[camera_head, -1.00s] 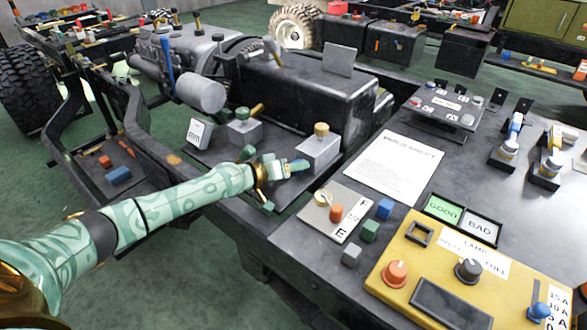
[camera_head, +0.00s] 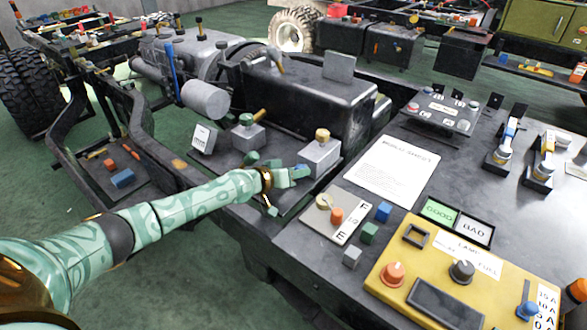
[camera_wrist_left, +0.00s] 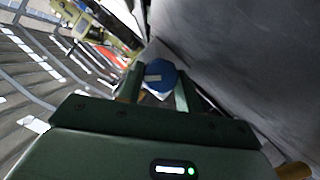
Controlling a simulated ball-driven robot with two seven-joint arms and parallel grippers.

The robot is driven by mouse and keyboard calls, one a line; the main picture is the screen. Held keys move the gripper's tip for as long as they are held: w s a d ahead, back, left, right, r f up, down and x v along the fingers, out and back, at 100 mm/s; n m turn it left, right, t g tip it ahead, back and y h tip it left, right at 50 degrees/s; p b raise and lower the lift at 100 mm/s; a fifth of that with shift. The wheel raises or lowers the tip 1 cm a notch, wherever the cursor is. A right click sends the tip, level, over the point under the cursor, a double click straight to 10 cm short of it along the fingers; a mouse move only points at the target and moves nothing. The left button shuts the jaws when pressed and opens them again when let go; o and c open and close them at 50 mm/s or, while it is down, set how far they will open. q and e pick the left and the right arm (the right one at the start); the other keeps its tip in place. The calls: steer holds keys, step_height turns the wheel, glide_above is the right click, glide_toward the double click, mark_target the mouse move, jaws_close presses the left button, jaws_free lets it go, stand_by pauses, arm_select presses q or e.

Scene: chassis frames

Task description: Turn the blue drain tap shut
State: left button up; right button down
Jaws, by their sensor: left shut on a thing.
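The blue drain tap (camera_wrist_left: 160,76) shows in the left wrist view as a round blue knob with a pale bar across its face. It sits between the two green fingers of my left gripper (camera_wrist_left: 159,88), which is shut on it. In the head view my left gripper (camera_head: 298,174) is low at the front of the grey block with a brass-coloured knob. The tap is mostly hidden there by the fingers. My right gripper is not in view.
A grey block with a green knob (camera_head: 248,133) and a white sign (camera_head: 203,138) stand left of my gripper. The bench to the right holds a paper sheet (camera_head: 395,172), a switch plate (camera_head: 325,218) and a yellow lamp panel (camera_head: 395,250). A dark engine block (camera_head: 300,95) is behind.

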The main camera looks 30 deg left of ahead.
arm_select(q)
steer(key=m+y+p, duration=0.1)
steer(key=p, duration=0.1)
steer(key=m+p, duration=0.1)
steer(key=p, duration=0.1)
steer(key=m+y+p, duration=0.1)
steer(key=p, duration=0.1)
steer(key=shift+d+r+m+y+p, duration=0.25)
steer(key=shift+r+m+y+p, duration=0.05)
steer(key=shift+r, duration=0.05)
steer(key=shift+s+f+m+y+p, duration=0.1)
steer(key=shift+f+m+y+p, duration=0.2)
steer(key=shift+m+y+p, duration=0.7)
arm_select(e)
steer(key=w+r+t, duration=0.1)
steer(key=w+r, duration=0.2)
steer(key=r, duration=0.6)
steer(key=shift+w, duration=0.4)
arm_select(q)
steer(key=shift+f, duration=0.1)
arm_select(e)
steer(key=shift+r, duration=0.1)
arm_select(q)
steer(key=o, duration=0.7)
steer(key=shift+p, duration=0.3)
